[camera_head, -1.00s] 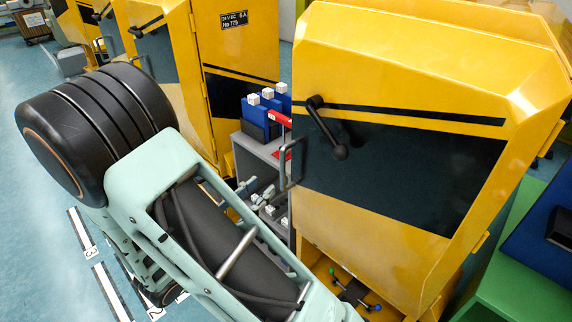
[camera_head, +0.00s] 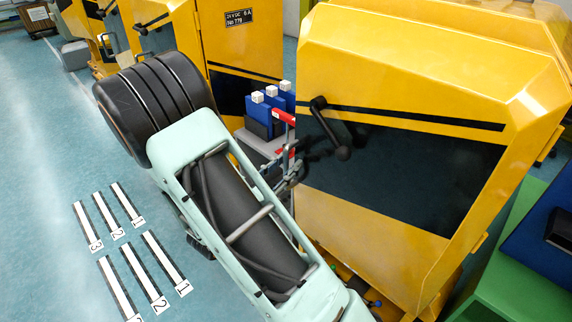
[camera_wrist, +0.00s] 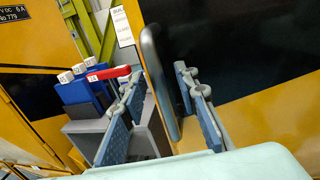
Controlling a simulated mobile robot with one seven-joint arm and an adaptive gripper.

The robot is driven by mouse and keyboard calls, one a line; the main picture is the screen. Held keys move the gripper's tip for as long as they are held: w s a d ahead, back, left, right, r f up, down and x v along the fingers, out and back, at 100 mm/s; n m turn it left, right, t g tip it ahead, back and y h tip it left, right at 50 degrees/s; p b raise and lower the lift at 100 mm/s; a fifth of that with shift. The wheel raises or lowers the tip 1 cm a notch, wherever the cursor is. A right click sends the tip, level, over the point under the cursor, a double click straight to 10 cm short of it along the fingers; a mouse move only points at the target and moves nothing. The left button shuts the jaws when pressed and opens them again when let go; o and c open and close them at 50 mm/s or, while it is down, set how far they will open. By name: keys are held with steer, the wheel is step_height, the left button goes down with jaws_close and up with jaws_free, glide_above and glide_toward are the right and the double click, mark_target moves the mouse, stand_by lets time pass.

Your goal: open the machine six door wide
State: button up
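The nearest yellow machine door (camera_head: 400,205) has a dark window panel and a black lever (camera_head: 330,130) at its upper left; no machine number is legible on it. A dark upright loop handle (camera_wrist: 158,80) stands at the door's left edge in the wrist view. My gripper (camera_wrist: 160,90) is open, with one blue-grey finger on each side of the handle. The right finger appears closer to the handle; I cannot tell whether it touches. In the head view my gripper (camera_head: 284,168) is partly hidden by my arm, beside the door's left edge. The door shows no clear gap.
A grey stand with blue blocks and white cubes (camera_head: 271,92), plus a red-handled clamp (camera_head: 283,117), is just left of the door. Another yellow cabinet (camera_head: 235,45) stands behind it. A green bench (camera_head: 520,270) is at right. The striped floor (camera_head: 60,200) at left is open.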

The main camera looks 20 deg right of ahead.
steer(key=shift+c, duration=0.2)
jaws_close()
